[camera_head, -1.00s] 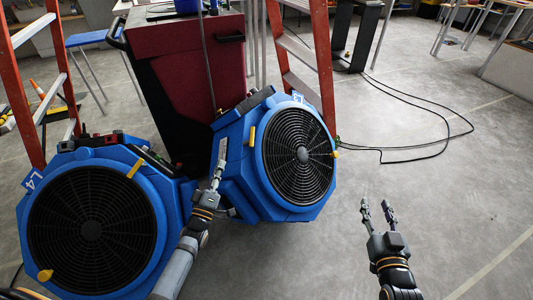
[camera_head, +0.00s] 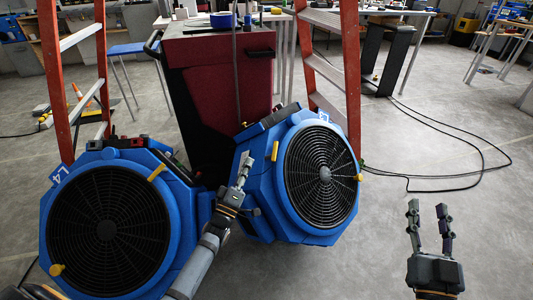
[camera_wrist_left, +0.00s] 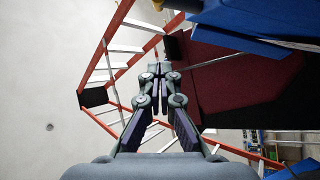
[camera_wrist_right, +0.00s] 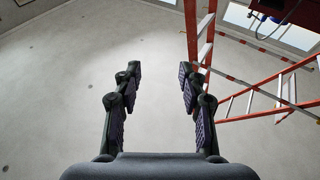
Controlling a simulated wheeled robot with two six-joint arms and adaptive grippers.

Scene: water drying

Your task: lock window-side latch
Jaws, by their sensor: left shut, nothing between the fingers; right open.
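Two blue octagonal fans with black round grilles stand on the floor. The right fan (camera_head: 262,190) has a yellow latch (camera_head: 275,152) on its left edge and another yellow latch (camera_head: 359,177) on its right edge. The left fan (camera_head: 190,215) has a yellow latch (camera_head: 157,172) at upper right and one (camera_head: 57,269) at lower left. I cannot tell which is the window-side one. My left gripper (camera_head: 245,158) is shut and empty, just left of the right fan's left latch, seemingly apart from it. My right gripper (camera_head: 428,207) is open and empty over the floor, right of that fan.
A dark red cabinet (camera_head: 205,85) stands behind the fans, between the orange ladder legs (camera_head: 53,70) and (camera_head: 350,60). Black cables (camera_head: 440,188) lie on the floor at right. Tables stand further back.

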